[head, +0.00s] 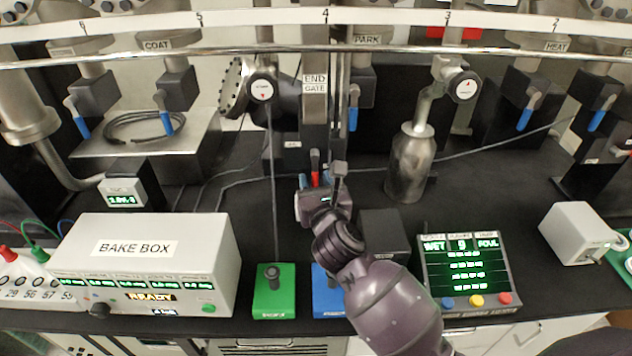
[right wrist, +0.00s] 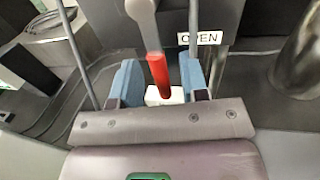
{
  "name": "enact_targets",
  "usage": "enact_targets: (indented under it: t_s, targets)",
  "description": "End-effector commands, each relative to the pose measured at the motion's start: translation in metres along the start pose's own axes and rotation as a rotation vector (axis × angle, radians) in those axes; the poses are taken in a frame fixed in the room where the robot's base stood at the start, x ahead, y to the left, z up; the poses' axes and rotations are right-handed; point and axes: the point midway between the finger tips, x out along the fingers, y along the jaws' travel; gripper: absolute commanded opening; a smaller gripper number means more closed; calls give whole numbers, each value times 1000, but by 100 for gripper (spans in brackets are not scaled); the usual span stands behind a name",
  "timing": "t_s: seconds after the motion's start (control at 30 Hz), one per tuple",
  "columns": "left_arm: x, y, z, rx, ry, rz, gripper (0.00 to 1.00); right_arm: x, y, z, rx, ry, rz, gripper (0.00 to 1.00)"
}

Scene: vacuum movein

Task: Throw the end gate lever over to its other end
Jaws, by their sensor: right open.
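The end gate lever has a red grip (head: 315,168) and hangs below the END GATE label (head: 314,84) in the head view. In the right wrist view the red grip (right wrist: 157,69) hangs from a grey bar, tilted slightly. My right gripper (head: 315,183) is at the lever. Its two blue fingers (right wrist: 160,86) stand apart on either side of the red grip, with gaps visible on both sides. An OPEN label (right wrist: 199,38) is on the dark block just right of the lever. My left gripper is not in view.
A silver bottle-shaped vessel (head: 408,165) stands to the right of the lever. Thin rods hang close by on both sides. The bake box (head: 145,262), a green block (head: 273,292), a blue block (head: 326,300) and a display panel (head: 466,272) stand along the front of the bench.

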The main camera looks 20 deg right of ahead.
Motion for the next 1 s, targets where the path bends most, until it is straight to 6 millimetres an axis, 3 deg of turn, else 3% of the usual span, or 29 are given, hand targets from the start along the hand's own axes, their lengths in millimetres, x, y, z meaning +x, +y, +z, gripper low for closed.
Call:
enact_targets:
  t_s: [0.27,0.57,1.0]
  targets:
    - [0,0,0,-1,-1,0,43,2,0,0,0,0,0,41]
    - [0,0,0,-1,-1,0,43,1,0,0,-1,0,-1,0]
    - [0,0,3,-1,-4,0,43,-5,1,-2,29,-4,-1,0]
